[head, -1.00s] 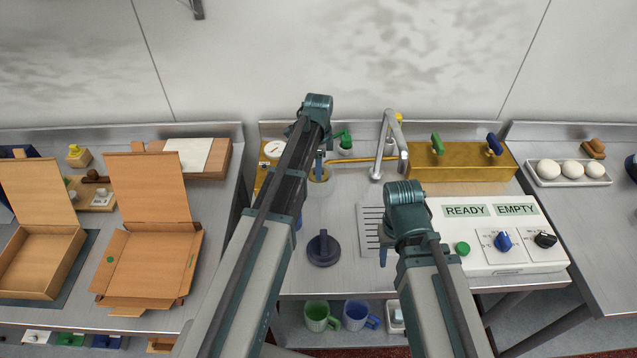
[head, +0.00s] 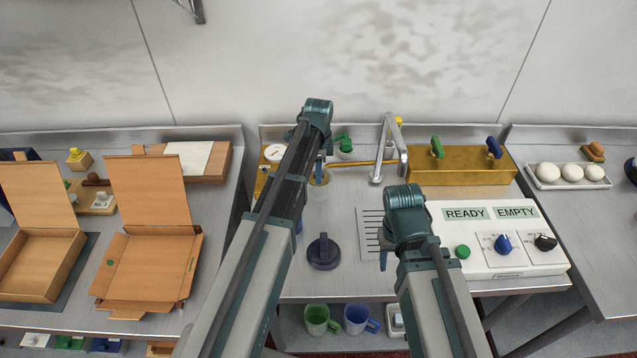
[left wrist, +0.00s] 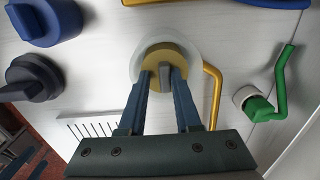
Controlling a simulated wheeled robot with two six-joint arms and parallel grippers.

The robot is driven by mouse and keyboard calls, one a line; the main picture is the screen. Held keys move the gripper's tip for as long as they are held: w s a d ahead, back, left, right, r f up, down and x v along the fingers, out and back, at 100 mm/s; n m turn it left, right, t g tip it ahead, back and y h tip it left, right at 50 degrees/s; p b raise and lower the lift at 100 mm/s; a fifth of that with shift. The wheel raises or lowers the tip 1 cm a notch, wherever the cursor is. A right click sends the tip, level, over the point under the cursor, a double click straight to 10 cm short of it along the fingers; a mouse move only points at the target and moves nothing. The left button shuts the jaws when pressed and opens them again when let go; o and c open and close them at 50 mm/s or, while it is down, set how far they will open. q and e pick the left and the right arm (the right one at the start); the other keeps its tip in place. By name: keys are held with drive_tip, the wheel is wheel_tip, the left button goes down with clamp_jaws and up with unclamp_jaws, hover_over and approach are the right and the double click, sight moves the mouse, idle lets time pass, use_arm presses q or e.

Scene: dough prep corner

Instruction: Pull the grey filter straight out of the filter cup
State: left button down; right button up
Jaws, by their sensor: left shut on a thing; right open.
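The filter cup (head: 318,191) stands near the back of the middle counter, mostly behind my left gripper (head: 320,170) in the head view. In the left wrist view the filter cup (left wrist: 138,62) shows as a pale round rim around a tan disc with a grey upright tab, the filter (left wrist: 164,77). My left gripper (left wrist: 165,76) is shut on this grey tab from both sides. The filter looks seated inside the cup; its depth is hidden. My right gripper (head: 383,258) is open and empty, over the slotted plate, left of the white panel.
A dark round knobbed lid (head: 323,252) lies in front of the cup. A brass pipe (left wrist: 213,95) runs close beside the cup, with a green-handled valve (left wrist: 262,108) farther off. A tap (head: 388,150) stands behind to the right. Clear counter lies between lid and cup.

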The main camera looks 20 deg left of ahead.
use_arm(q)
drive_tip(key=shift+s+d+f, duration=0.15)
drive_tip(key=shift+s, duration=0.1)
use_arm(e)
drive_tip(key=shift+w+f, duration=0.1)
use_arm(q)
drive_tip(key=shift+w+r+p, duration=0.3)
drive_tip(key=shift+w+p, duration=0.15)
drive_tip(key=shift+p, duration=0.4)
use_arm(e)
drive_tip(key=shift+w+a+r, duration=0.15)
drive_tip(key=shift+w+r, duration=0.2)
drive_tip(key=shift+r, duration=0.05)
use_arm(q)
drive_tip(key=shift+w+a+r+p, duration=0.1)
drive_tip(key=shift+a+r+p, duration=0.1)
drive_tip(key=shift+r+p, duration=0.1)
use_arm(e)
drive_tip(key=shift+r, duration=0.3)
use_arm(q)
drive_tip(key=shift+r, duration=0.1)
use_arm(e)
drive_tip(key=shift+r, duration=0.15)
use_arm(q)
wheel_tip(320, 180, up, 10)
drive_tip(key=p, duration=1)
use_arm(e)
wheel_tip(320, 180, up, 10)
